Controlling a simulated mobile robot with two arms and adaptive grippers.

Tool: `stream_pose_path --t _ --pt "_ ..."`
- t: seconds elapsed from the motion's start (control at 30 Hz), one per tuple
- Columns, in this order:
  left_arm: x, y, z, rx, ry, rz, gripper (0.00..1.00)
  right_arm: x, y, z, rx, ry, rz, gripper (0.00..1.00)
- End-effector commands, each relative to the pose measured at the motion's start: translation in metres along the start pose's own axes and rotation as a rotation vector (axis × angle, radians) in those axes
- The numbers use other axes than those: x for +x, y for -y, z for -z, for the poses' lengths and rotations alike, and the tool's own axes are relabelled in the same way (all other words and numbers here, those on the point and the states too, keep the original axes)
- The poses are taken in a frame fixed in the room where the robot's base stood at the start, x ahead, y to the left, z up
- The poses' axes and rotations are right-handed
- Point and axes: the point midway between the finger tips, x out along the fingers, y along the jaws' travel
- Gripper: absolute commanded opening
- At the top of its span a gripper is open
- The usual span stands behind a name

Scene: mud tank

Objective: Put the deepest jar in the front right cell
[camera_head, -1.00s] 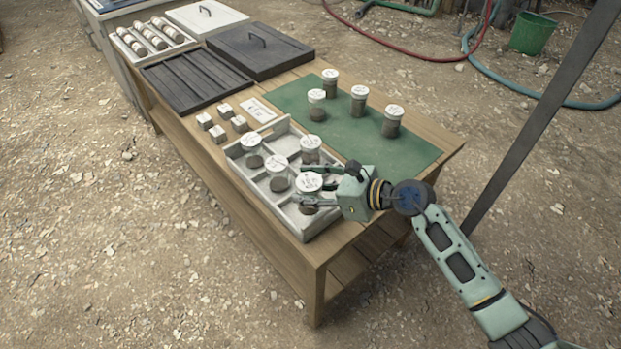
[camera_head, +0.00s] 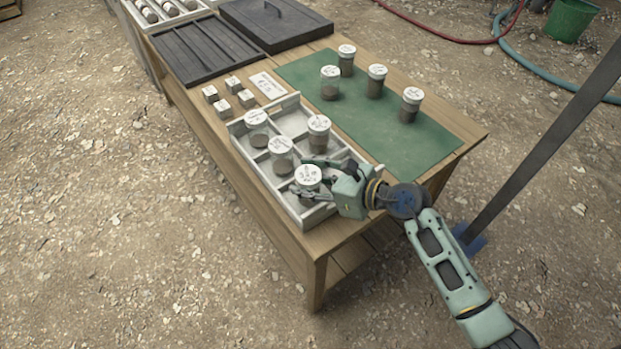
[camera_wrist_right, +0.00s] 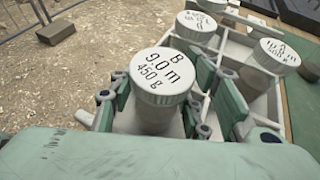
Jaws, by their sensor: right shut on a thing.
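My right gripper (camera_head: 310,184) is shut on a white-lidded jar (camera_head: 308,175) at the near end of the pale divided tray (camera_head: 268,182). In the right wrist view the held jar (camera_wrist_right: 160,75) has a lid reading "B 9.0 m 450 g" and stands between the green fingers. It looks upright. Its base is hidden, so I cannot tell if it touches the cell floor. Other tray jars are at the far left (camera_head: 256,122), middle left (camera_head: 280,153) and right (camera_head: 319,131). Several jars, such as this one (camera_head: 411,103), stand on the green mat (camera_head: 355,120). My left gripper is not in view.
Small pale blocks (camera_head: 224,109) and a label card (camera_head: 267,85) lie beyond the tray. A dark slotted tray (camera_head: 200,50) and dark lidded box (camera_head: 272,25) fill the table's far part. The mat's near part is clear.

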Motion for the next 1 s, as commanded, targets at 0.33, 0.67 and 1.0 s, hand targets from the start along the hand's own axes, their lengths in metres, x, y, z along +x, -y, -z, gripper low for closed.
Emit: stream_pose_path --t 0.33,0.67,1.0 --pt "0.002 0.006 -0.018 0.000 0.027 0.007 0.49 0.001 0.001 0.004 0.000 -0.001 0.001 0.63" --pt "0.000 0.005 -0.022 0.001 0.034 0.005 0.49 0.000 0.001 0.001 0.000 0.000 0.001 0.63" --pt "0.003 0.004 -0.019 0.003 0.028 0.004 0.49 -0.054 0.002 0.002 -0.003 -0.004 0.004 0.63"
